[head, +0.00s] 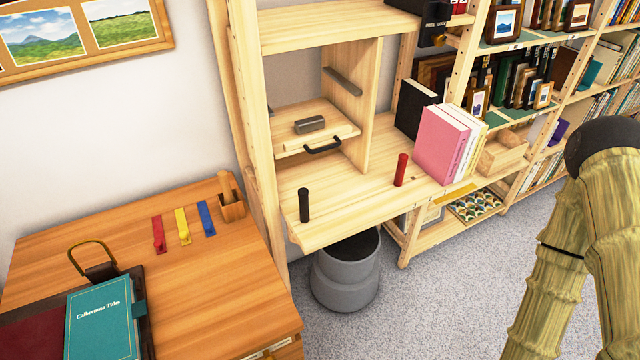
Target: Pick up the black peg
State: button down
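The black peg (304,205) stands upright near the front left edge of the wooden shelf board (345,208). A red peg (401,169) stands upright on the same board to its right, beside pink and white books. My arm shows at the right edge of the head view, well apart from the peg. My gripper is not in view.
A small drawer with a black handle (323,146) sits behind the black peg. Pink books (440,143) stand at the right of the board. A grey bin (345,275) is below its front edge. A wooden desk (215,290) stands at the left. The carpet in front is clear.

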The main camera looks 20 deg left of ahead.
aim_at(304, 216)
jog(key=z, duration=1.2)
jog(key=k, duration=1.05)
jog(key=u, duration=1.65)
